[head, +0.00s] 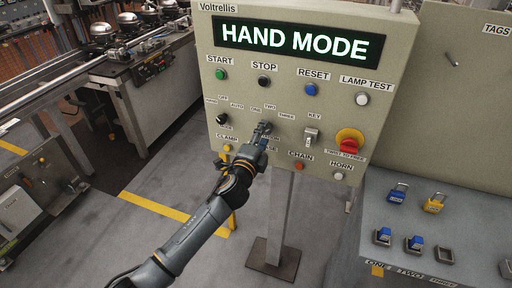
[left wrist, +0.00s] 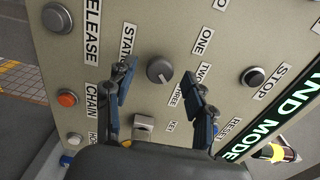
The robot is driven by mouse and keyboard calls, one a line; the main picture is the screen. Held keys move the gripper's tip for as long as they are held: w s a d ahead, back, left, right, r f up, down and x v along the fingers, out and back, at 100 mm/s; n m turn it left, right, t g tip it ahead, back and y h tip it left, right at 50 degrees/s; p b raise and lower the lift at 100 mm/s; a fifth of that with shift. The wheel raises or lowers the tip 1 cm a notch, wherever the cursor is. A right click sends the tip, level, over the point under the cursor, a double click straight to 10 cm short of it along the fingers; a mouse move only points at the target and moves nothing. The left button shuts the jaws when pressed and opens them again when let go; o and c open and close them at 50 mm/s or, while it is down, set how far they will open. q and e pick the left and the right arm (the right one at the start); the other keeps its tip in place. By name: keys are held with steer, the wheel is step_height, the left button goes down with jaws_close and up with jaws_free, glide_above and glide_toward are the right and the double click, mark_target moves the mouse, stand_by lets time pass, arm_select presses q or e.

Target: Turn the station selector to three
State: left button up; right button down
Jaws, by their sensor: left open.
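The station selector is a round dark knob (left wrist: 160,69) on the beige control panel (head: 228,120). The labels ONE, TWO and THREE stand beside it. A pale mark shows on the knob's lower right in the left wrist view; I cannot tell for sure which label it points to. My left gripper (head: 265,128) is in front of the panel and hides most of the knob in the head view. In the left wrist view its two fingers (left wrist: 160,76) are open, one on each side of the knob, with gaps between. My right gripper is not in view.
The display (head: 295,41) reads HAND MODE. A key switch (head: 311,137) and a red emergency knob (head: 349,146) are right of the selector; a black mode knob (head: 222,118) is left. The CHAIN button (head: 299,166) is below. Padlocks (head: 398,194) lie on the right-hand bench.

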arm_select(q)
steer(key=v, duration=1.1)
steer(key=shift+s, duration=0.1)
steer(key=s+a+f+n+g+y, duration=0.1)
steer(key=a+f+n+g, duration=0.15)
steer(key=f, duration=0.85)
steer(key=s+a+f+n+g+y, duration=0.1)
steer(key=a+f+n+g+y, duration=0.2)
steer(key=f, duration=0.9)
steer(key=s+a+f+n+g, duration=0.1)
steer(key=s+a+f+n, duration=0.15)
steer(key=s+f, duration=0.4)
steer(key=s+a+f+n+g, duration=0.1)
steer(key=s+a+f, duration=0.25)
steer(key=f, duration=0.55)
steer(key=s+a+f+n+g+y, duration=0.1)
steer(key=s+a+f+n+g, duration=0.2)
steer(key=s+f, duration=0.6)
steer(key=s+a+f+n+g, duration=0.2)
steer(key=s+a+f+n, duration=0.1)
steer(key=s+f, duration=0.55)
steer(key=s+a+f+n+g, duration=0.1)
steer(key=s+f+n+g, duration=0.1)
steer(key=s, duration=0.9)
steer(key=s+a+f+n+g, duration=0.1)
steer(key=s+n, duration=0.1)
steer(key=s, duration=0.8)
steer(key=shift+s+f+g+y, duration=0.3)
steer(key=shift+s+f+g, duration=0.05)
steer(key=shift+s, duration=0.05)
